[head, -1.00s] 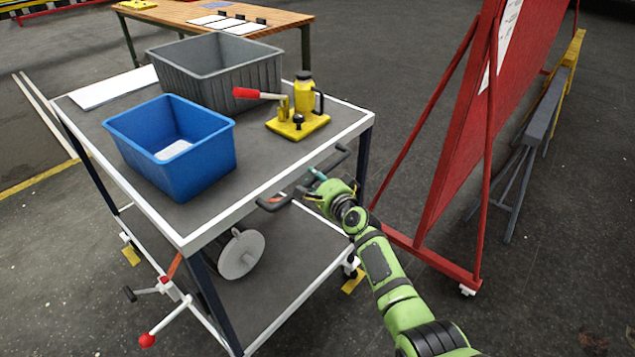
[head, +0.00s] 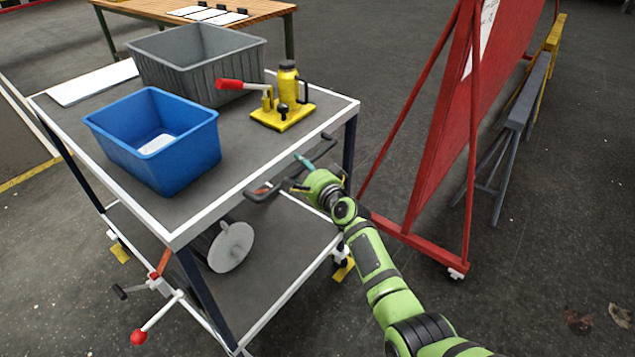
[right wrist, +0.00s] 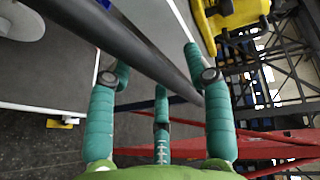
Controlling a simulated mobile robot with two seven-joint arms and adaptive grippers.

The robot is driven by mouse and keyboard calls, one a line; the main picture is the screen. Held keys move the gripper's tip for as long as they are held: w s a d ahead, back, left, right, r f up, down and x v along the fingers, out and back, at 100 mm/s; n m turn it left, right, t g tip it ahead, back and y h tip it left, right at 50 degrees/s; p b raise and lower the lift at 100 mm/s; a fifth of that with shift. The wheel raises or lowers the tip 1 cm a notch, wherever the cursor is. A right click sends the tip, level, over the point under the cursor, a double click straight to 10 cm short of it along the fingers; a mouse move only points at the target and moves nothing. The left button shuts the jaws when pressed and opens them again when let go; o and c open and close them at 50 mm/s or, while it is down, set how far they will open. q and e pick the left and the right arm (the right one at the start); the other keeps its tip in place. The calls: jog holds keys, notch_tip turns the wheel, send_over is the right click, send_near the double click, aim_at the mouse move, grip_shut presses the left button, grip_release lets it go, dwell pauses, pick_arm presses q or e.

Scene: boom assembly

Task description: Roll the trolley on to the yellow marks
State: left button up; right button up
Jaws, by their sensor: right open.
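The trolley (head: 180,235) is a grey two-deck cart with white edges and dark posts. Its dark push handle (head: 322,148) runs along the side nearest my right arm. My right gripper (head: 303,166) is at the handle, its teal fingers open. In the right wrist view the handle bar (right wrist: 125,45) crosses diagonally by the open fingers (right wrist: 160,85); I cannot tell whether they touch it. Yellow patches on the floor show beside the trolley's casters, one at the right (head: 343,269) and one at the left (head: 120,252). My left gripper is not in view.
A blue bin (head: 155,150), a grey bin (head: 200,62) and a yellow jack-like tool (head: 284,115) stand on the top deck. A red framed board (head: 440,160) stands close to the right. A wooden table (head: 265,13) is behind. Open floor lies at the front right.

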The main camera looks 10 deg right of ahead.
jog(key=v, duration=1.1)
jog(key=shift+d+r, duration=0.1)
jog(key=shift+d, duration=0.05)
jog(key=s+d+f+n+g+h, duration=0.1)
jog(key=s+f+n+g, duration=0.1)
jog(key=s+f, duration=0.65)
jog(key=s+f+n+g+h, duration=0.1)
jog(key=s+f+n+g, duration=0.2)
jog(key=f, duration=1.1)
jog(key=s+d+f+n+g+h, duration=0.15)
jog(key=s+f, duration=0.45)
jog(key=f, duration=0.6)
jog(key=s+d+f+n+g, duration=0.2)
jog(key=s+f, duration=0.3)
jog(key=s, duration=0.7)
jog(key=s+d+f+n+g+h, duration=0.1)
jog(key=s+d+f+n+g, duration=0.1)
jog(key=s, duration=1)
jog(key=s+d+f+n+g, duration=0.3)
jog(key=s+f+n, duration=0.2)
jog(key=s+f, duration=0.4)
jog(key=s, duration=0.3)
jog(key=shift+s+g+h, duration=0.3)
jog(key=shift+g+h, duration=0.05)
